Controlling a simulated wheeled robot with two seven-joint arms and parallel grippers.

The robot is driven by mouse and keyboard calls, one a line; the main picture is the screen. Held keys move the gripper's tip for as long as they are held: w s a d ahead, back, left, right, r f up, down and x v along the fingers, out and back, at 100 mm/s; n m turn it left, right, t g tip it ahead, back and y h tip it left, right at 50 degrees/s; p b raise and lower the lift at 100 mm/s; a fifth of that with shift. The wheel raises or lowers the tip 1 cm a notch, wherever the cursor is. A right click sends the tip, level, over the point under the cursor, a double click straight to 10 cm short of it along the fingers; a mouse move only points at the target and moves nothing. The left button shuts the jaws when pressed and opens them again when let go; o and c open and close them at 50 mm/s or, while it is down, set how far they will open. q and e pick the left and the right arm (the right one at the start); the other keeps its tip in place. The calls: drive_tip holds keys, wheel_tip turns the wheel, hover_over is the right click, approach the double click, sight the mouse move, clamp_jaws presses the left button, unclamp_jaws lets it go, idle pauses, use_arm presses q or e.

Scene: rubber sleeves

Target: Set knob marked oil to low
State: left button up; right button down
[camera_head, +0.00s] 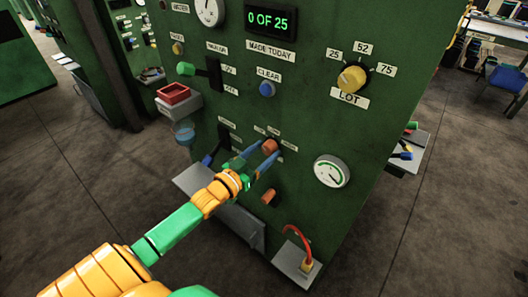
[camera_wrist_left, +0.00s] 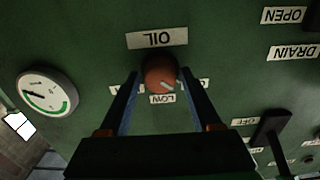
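The orange-red oil knob (camera_wrist_left: 160,72) is on the green panel. It stands by an upside-down OIL label (camera_wrist_left: 157,39) in the left wrist view. A LOW label (camera_wrist_left: 162,99) is on its opposite side, with partly covered labels left and right. My left gripper (camera_wrist_left: 161,76) is open, with one blue finger on each side of the knob and gaps visible between. In the head view the knob (camera_head: 269,146) is just beyond the left fingertips (camera_head: 261,157).
Another orange part (camera_head: 268,197) is below the knob, and a round gauge (camera_head: 331,171) is to its right. A yellow LOT knob (camera_head: 352,77) and blue CLEAR button (camera_head: 266,89) are above. A black lever (camera_wrist_left: 270,130) is nearby in the wrist view. A red cable (camera_head: 300,243) is low.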

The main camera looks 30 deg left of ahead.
use_arm(q)
clamp_jaws()
drive_tip(key=shift+m, duration=0.3)
drive_tip(key=m+p, duration=0.1)
drive_tip(key=m, duration=0.8)
drive_tip(key=shift+p, duration=0.4)
drive_tip(key=shift+m, duration=0.3)
drive_tip(key=shift+o, duration=1.9)
unclamp_jaws()
